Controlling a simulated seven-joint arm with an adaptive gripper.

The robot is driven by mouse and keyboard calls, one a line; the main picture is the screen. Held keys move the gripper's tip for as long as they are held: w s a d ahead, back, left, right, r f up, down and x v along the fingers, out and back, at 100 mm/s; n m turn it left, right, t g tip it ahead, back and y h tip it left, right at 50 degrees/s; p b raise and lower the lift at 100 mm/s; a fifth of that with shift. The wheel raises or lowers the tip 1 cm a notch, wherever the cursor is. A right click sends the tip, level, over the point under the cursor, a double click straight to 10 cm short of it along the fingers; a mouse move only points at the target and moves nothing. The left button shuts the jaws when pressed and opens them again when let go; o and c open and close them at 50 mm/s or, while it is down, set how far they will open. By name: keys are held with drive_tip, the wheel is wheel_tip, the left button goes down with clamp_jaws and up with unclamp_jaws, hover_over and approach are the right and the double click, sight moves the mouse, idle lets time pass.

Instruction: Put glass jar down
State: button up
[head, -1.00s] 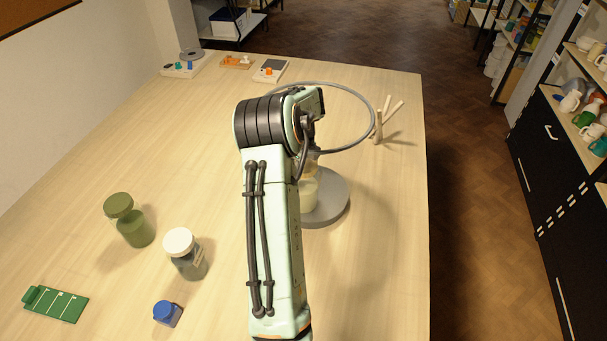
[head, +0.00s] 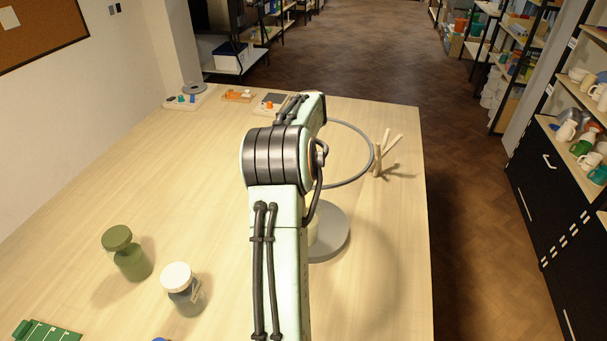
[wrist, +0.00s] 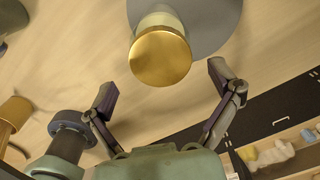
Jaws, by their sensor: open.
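A jar with a gold lid (wrist: 160,56) and a pale body stands on a round grey disc (wrist: 212,25) in the wrist view. My gripper (wrist: 165,88) is open, its fingers spread wide apart and empty, with the lid just beyond the fingertips. Neither finger touches the jar. In the head view, my arm hides my gripper and most of the jar; only a pale sliver of the jar (head: 312,231) shows on the grey disc (head: 333,237).
An olive-green jar (head: 130,262) and a clear jar with a white lid (head: 186,294) stand at left. A green board (head: 48,332) lies at front left. A grey ring (head: 362,148) and wooden pegs (head: 379,160) are beyond the disc. Small devices (head: 187,100) line the far edge.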

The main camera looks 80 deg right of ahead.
wheel_tip(320, 180, up, 5)
drive_tip(key=shift+f, duration=0.1)
idle(0.6)
